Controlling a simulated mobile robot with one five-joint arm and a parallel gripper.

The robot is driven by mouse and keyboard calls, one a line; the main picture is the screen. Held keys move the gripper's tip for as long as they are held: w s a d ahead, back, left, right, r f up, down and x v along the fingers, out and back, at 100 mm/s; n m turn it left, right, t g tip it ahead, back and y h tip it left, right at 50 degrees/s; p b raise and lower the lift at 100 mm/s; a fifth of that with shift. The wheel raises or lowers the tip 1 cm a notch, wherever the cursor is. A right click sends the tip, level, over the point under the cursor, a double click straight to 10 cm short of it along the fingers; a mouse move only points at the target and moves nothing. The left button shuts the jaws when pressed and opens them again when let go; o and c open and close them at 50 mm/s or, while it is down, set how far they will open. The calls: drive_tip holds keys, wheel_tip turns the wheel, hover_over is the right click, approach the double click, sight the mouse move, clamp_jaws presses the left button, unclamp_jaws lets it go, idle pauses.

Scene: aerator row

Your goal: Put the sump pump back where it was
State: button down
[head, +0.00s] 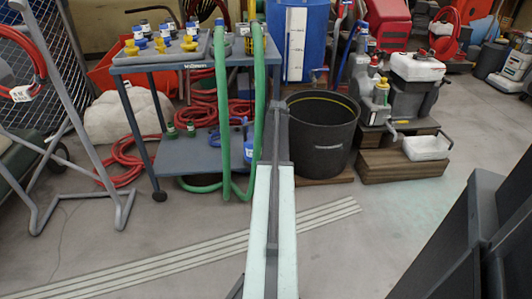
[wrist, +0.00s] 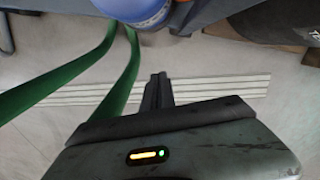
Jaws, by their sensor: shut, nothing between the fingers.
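My gripper (wrist: 158,92) is shut and empty in the wrist view, its fingertips over bare floor with pale stripes beyond. In the head view my arm reaches forward beside the cart, and I cannot make out the fingertips there. I cannot clearly identify the sump pump. A blue item (head: 248,143) is at the right end of the cart's lower shelf, close to my arm. A blue rounded thing (wrist: 135,8) with a pale rim is cut off at the top of the wrist view. A grey pump-like unit (head: 381,90) stands on wooden blocks at right.
The cart (head: 190,66) carries bottles and yellow parts on top. Green hoses (head: 258,90) hang from its right end, near my arm. A black tub (head: 320,140) stands just right of my arm, before a blue drum (head: 297,45). The striped floor (head: 190,257) in front is clear.

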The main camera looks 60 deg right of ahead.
drive_tip(key=r, duration=0.1)
drive_tip(key=s+r+p, duration=0.1)
drive_tip(key=shift+a+r, duration=0.2)
drive_tip(key=shift+r, duration=0.1)
drive_tip(key=w+a+r+n+p, duration=0.2)
drive_tip(key=w+a+n, duration=0.45)
drive_tip(key=a, duration=0.55)
drive_tip(key=w+a+r+n+p, duration=0.2)
drive_tip(key=w+a+n, duration=0.5)
drive_tip(key=a, duration=0.5)
drive_tip(key=w+a+r+n+p, duration=0.25)
drive_tip(key=w+a+n, duration=0.25)
drive_tip(key=a+n, duration=0.45)
drive_tip(key=s+a+r+n+p, duration=0.1)
drive_tip(key=a+r+n+p, duration=0.1)
drive_tip(key=a+n, duration=0.7)
drive_tip(key=s+a+r+n+g+p, duration=0.1)
drive_tip(key=a+n, duration=0.9)
drive_tip(key=a, duration=1.3)
drive_tip(key=shift+s+a+r+g+p, duration=0.35)
drive_tip(key=shift+s+r+p, duration=0.3)
drive_tip(key=shift+p, duration=0.3)
